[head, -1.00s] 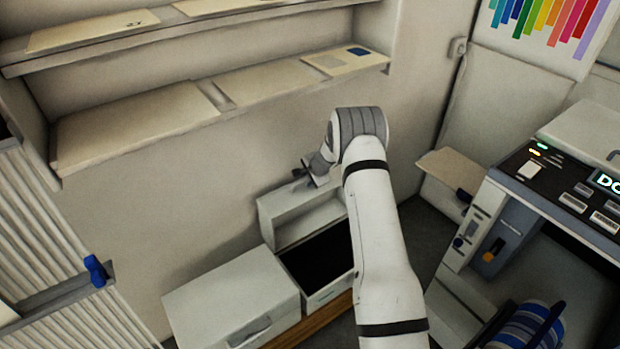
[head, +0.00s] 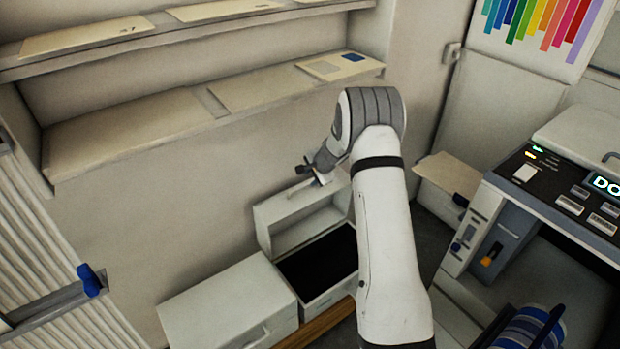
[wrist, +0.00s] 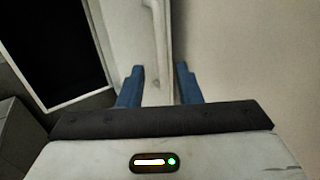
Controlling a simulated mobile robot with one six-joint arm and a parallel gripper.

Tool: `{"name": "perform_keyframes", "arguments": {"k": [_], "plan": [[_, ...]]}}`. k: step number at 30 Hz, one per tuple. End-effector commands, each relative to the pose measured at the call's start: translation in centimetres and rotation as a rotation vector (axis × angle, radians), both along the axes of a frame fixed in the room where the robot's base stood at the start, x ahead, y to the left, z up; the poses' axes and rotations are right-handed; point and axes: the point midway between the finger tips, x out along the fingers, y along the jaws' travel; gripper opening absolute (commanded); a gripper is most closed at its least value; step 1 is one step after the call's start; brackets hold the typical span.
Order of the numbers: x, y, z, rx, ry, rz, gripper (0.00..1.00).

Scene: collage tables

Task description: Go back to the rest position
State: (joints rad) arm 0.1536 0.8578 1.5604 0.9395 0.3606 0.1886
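My gripper (head: 308,168) is near the top of a raised white lid (head: 300,205), left of my arm's bent wrist. In the wrist view, its two blue fingers (wrist: 160,82) stand apart with nothing clasped between them. The lid (wrist: 122,45) and its long handle (wrist: 158,40) show beyond and between the fingertips. I cannot tell whether a finger touches the lid. The lid belongs to an open white box with a dark interior (head: 322,262). My forearm hides part of the box's right side.
A closed white box (head: 225,305) stands left of the open one. Shelves (head: 130,138) with flat boards run along the wall above. A copier-like machine (head: 560,185) is at the right, with a striped blue roll (head: 525,330) below. A blue-handled rack (head: 90,280) is at far left.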

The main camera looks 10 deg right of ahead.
Motion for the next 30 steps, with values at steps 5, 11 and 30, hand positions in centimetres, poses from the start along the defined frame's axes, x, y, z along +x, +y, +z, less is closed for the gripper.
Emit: {"name": "perform_keyframes", "arguments": {"k": [5,11,30], "plan": [[0.0,0.0,0.0,0.0,0.0,0.0,0.31],[-0.2,0.2,0.8,-0.004,-0.004,0.012,0.31],[-21.3,6.7,22.0,-0.281,0.013,0.636,0.31]]}}
